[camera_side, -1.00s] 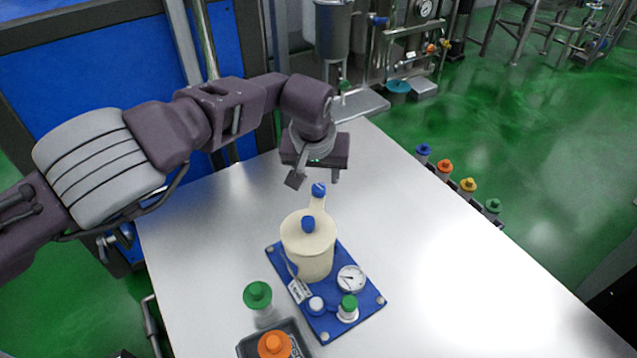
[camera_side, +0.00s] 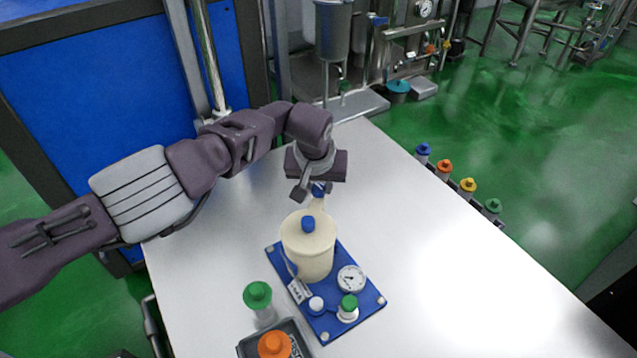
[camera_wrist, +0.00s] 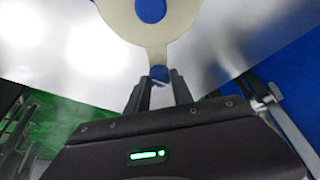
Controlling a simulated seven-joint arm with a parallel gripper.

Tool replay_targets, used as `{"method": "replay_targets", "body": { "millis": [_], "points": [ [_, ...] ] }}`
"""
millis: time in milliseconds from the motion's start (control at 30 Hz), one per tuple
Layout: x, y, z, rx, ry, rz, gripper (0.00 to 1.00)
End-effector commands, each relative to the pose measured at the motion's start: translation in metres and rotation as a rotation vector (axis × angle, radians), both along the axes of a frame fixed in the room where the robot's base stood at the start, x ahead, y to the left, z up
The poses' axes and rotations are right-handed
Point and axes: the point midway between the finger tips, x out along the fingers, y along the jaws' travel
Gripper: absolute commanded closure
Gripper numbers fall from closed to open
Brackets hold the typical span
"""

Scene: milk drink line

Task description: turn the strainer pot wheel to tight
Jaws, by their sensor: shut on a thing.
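The strainer pot (camera_side: 308,250) is a cream cylinder with a blue knob (camera_side: 308,223) on its lid, standing on a blue base plate (camera_side: 325,325). A small blue wheel (camera_side: 318,190) sits on the arm at the pot's back. My gripper (camera_side: 312,191) has come down over this wheel from above and is shut on it, one finger on each side. In the wrist view the blue wheel (camera_wrist: 159,75) shows between my fingertips, with the cream pot (camera_wrist: 125,20) just beyond. The fingers partly hide the wheel, so its turn position cannot be read.
A dial gauge (camera_side: 351,278) and a green-capped fitting (camera_side: 348,307) are on the base plate. A green-capped bottle (camera_side: 259,300) and a tray with an orange-capped bottle (camera_side: 274,345) stand at front left. Several capped bottles line the table's right edge. The table's right side is clear.

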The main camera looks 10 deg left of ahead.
Motion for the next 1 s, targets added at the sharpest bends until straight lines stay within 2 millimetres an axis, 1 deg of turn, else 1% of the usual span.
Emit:
{"method": "replay_targets", "body": {
  "millis": [200, 367, 567, 1000],
  "points": [
    [-0.0002, 0.0009, 0.0002, 0.0, 0.002, -0.029, 1.0],
    [-0.0003, 0.0009, 0.0007, -0.003, 0.002, -0.108, 1.0],
    [0.0, 0.0023, 0.001, -0.004, 0.001, -0.273, 1.0],
    [0.0015, 0.0046, 0.0011, -0.004, -0.001, -0.692, 1.0]
  ]
}}
